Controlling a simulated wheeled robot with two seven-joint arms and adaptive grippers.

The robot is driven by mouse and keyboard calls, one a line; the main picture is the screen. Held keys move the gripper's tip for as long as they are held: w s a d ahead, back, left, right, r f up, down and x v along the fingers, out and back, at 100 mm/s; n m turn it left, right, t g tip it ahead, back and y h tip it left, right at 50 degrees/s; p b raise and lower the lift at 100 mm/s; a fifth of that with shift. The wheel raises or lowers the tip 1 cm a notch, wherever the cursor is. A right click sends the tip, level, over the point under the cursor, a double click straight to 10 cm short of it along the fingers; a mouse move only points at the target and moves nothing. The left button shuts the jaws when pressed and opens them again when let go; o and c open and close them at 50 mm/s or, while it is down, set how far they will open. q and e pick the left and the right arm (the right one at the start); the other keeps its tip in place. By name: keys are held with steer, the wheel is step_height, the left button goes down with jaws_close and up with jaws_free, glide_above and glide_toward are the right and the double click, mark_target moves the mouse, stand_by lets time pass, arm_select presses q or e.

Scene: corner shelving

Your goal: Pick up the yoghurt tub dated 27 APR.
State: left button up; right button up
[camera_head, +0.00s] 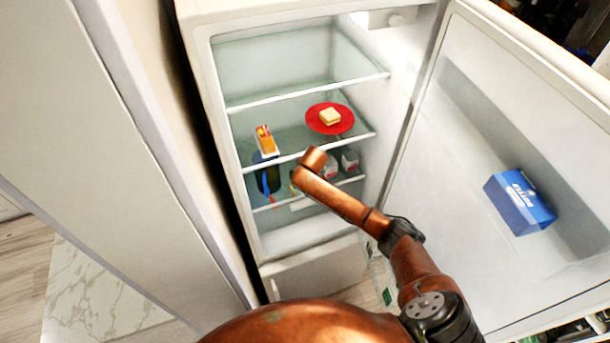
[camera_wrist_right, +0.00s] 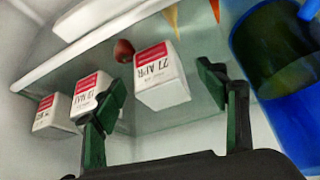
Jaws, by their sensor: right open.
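In the right wrist view a white tub with a red label band (camera_wrist_right: 162,76) reads 27 APR, the text upside down. My right gripper (camera_wrist_right: 163,84) is open, and this tub shows between its fingertips, apparently just beyond them. To its left a similar tub (camera_wrist_right: 88,88) seems to read 27 MAY and is partly hidden by a finger. A third tub (camera_wrist_right: 50,113) is farther left, its date too small to read. In the head view my right arm reaches into the fridge and hides its gripper. White tubs (camera_head: 350,160) show beside the arm. My left gripper is not in view.
A blue container (camera_wrist_right: 290,110) stands close on the right in the wrist view. A small reddish round thing (camera_wrist_right: 123,50) is behind the tubs. Above, a fridge shelf holds a red plate (camera_head: 313,122) and a carton (camera_head: 265,140). A blue box (camera_head: 520,202) sits in the open door.

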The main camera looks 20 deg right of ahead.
steer(key=shift+x, duration=1.6)
steer(key=shift+w, duration=0.1)
steer(key=shift+r, duration=0.1)
steer(key=shift+c, duration=0.6)
steer(key=c, duration=1.3)
